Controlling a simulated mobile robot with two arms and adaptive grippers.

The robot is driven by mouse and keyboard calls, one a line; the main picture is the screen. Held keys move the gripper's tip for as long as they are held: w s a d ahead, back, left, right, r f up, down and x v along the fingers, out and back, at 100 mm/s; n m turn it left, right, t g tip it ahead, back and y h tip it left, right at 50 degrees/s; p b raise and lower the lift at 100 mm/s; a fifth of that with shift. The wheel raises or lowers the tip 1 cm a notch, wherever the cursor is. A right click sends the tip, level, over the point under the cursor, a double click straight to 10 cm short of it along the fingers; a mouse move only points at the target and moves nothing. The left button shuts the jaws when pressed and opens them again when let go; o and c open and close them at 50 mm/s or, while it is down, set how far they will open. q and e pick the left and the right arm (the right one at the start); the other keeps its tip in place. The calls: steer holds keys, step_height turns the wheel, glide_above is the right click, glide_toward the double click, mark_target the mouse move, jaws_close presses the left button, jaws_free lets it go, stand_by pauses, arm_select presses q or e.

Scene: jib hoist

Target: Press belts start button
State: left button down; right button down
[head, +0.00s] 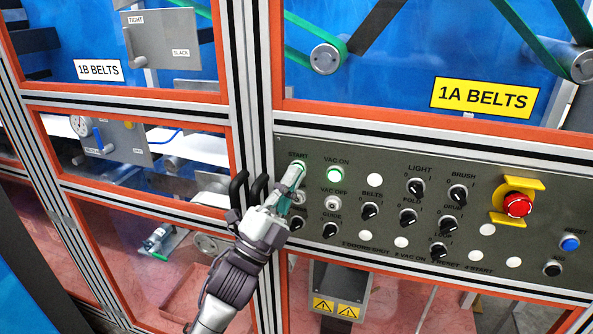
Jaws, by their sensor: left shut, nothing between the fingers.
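The grey control panel (400,170) is set in the machine frame. A green button (299,167) under the "START" label is at its upper left, partly covered by my left gripper (293,180). The gripper is shut and empty, with its fingertips at the button's lower edge. I cannot tell whether they touch it or whether it is pressed in. A black knob (370,211) labelled "BELTS" is to the right. My right gripper is not in view.
A red emergency stop (517,204) in a yellow guard is farther right. A black handle (258,188) is just left of the gripper.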

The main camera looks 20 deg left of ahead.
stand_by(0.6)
arm_select(q)
steer(key=shift+s, duration=0.7)
steer(key=s, duration=0.5)
steer(key=shift+a+p, duration=0.15)
steer(key=shift+p, duration=0.2)
steer(key=shift+f, duration=0.1)
